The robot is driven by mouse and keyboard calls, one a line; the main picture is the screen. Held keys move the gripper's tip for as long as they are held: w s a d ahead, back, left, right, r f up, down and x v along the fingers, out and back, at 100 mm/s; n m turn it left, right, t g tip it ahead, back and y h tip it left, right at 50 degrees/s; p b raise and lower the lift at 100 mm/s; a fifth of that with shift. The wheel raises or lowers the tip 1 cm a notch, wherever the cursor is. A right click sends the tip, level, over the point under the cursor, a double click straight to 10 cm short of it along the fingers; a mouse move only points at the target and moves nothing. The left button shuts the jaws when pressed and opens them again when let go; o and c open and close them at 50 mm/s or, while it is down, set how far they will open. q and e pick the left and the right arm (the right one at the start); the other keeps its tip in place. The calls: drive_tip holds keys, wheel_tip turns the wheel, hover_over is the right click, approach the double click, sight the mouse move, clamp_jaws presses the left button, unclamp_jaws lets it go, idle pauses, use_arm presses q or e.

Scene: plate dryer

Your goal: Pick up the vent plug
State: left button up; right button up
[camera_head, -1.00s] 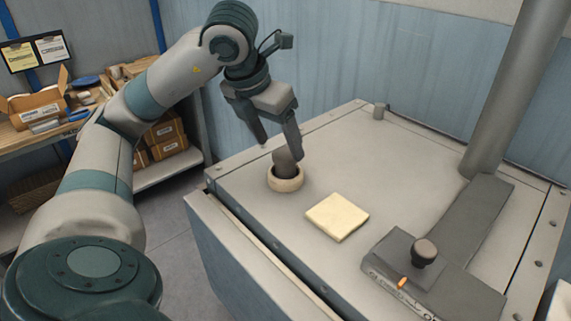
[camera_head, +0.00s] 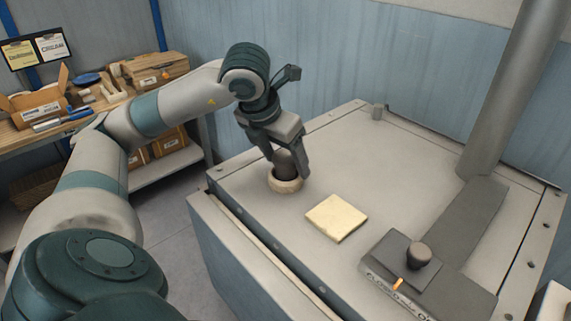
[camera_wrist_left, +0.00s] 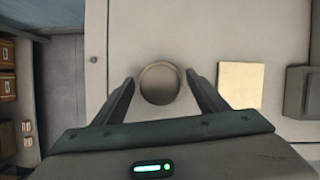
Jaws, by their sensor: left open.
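The vent plug (camera_head: 284,164) is a dark rounded knob standing upright in a cream ring (camera_head: 286,185) on the dryer's top, near its left edge. In the left wrist view the plug (camera_wrist_left: 160,83) is a round brown-grey disc from above. My left gripper (camera_head: 288,166) is open and lowered at the plug, with one finger on each side. In the wrist view the fingertips of the gripper (camera_wrist_left: 160,78) straddle the plug, with gaps showing on both sides. My right gripper is not in view.
A pale yellow square pad (camera_head: 337,217) lies right of the ring. A dark slide block with a knob (camera_head: 418,254) and an orange marker is at the front right. A thick grey pipe (camera_head: 506,95) rises at the back right. A cluttered shelf (camera_head: 80,125) stands left.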

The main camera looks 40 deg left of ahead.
sight(287, 156)
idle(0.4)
use_arm(q)
drive_tip(key=c, duration=1.2)
drive_tip(key=shift+r, duration=0.15)
drive_tip(key=shift+w+r+b, duration=0.1)
drive_tip(key=shift+r+b, duration=0.4)
drive_tip(key=shift+r, duration=0.55)
drive_tip(key=shift+d+r, duration=0.2)
drive_tip(key=shift+r, duration=0.75)
drive_tip(key=shift+w+d+r+b, duration=0.2)
drive_tip(key=shift+w+d+r, duration=0.75)
drive_tip(key=shift+d, duration=0.75)
drive_tip(key=shift+w+d+r+b, duration=0.2)
drive_tip(key=shift+w+d+r, duration=0.4)
drive_tip(key=shift+d+r, duration=0.95)
drive_tip(key=shift+w+d+r+b, duration=0.2)
drive_tip(key=shift+w+d+r, duration=0.65)
drive_tip(key=shift+d, duration=1.05)
